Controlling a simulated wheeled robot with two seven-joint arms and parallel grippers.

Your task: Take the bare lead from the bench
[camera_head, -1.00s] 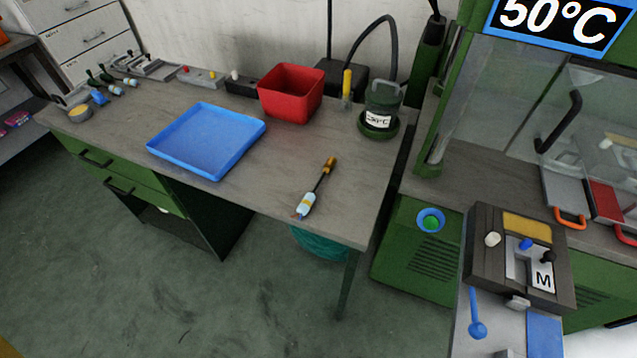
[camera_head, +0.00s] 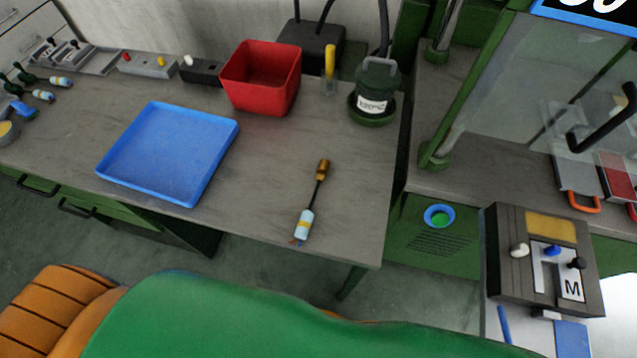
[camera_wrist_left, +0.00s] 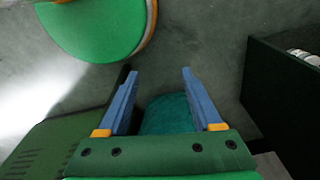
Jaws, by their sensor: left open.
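The bare lead (camera_head: 304,224) lies on the grey bench (camera_head: 260,190) near its front edge, to the right of the blue tray. It has a pale blue body with a yellow band, a dark cable and a brown end pointing away from me. My green arm crosses the bottom of the head view, in front of the bench; no gripper fingers show there. In the left wrist view my left gripper (camera_wrist_left: 155,88) is open and empty, its two blue fingers apart above the floor. The lead is not in that view. My right gripper is not in view.
The blue tray (camera_head: 110,160), red bin (camera_head: 262,103) and green pot (camera_head: 376,80) stand on the bench. Similar leads (camera_head: 42,78) lie at the far left. A green machine (camera_head: 440,170) stands at the right. A teal bin (camera_wrist_left: 168,114) sits between my fingers in the wrist view.

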